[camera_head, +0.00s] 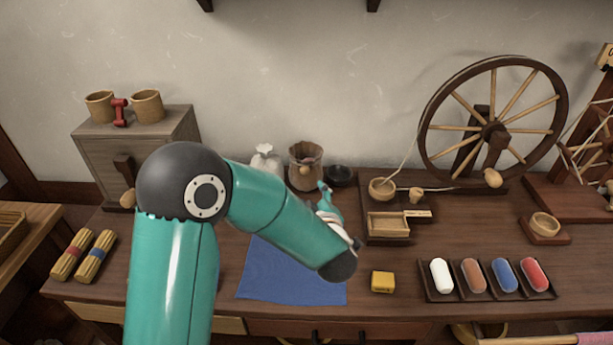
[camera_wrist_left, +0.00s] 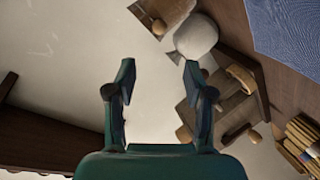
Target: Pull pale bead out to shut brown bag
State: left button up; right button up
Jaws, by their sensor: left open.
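The brown bag (camera_head: 305,152) stands against the back wall, its top wide and apparently open. The pale bead (camera_head: 305,170) sits low on its front. In the left wrist view the brown bag (camera_wrist_left: 170,10) is at the top edge, partly cut off, with the bead (camera_wrist_left: 159,27) on it. My left gripper (camera_head: 323,186) is in front of the bag, slightly to its right, partly hidden by my arm. In the left wrist view my left gripper (camera_wrist_left: 160,68) has its fingers apart with nothing between them. The right gripper is not shown.
A white sack (camera_head: 266,161) stands left of the bag, and a dark bowl (camera_head: 340,176) right of it. A wooden tray (camera_head: 388,238) and the spinning wheel (camera_head: 490,130) stand farther right. A grey chest (camera_head: 135,155) is at left. A blue cloth (camera_head: 275,275) lies in front.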

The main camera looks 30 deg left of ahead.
aim_at(305, 173)
pick_arm(q)
jog(key=x, duration=1.6)
jog(key=shift+w+a+f, duration=0.1)
jog(key=shift+w, duration=0.15)
grip_shut()
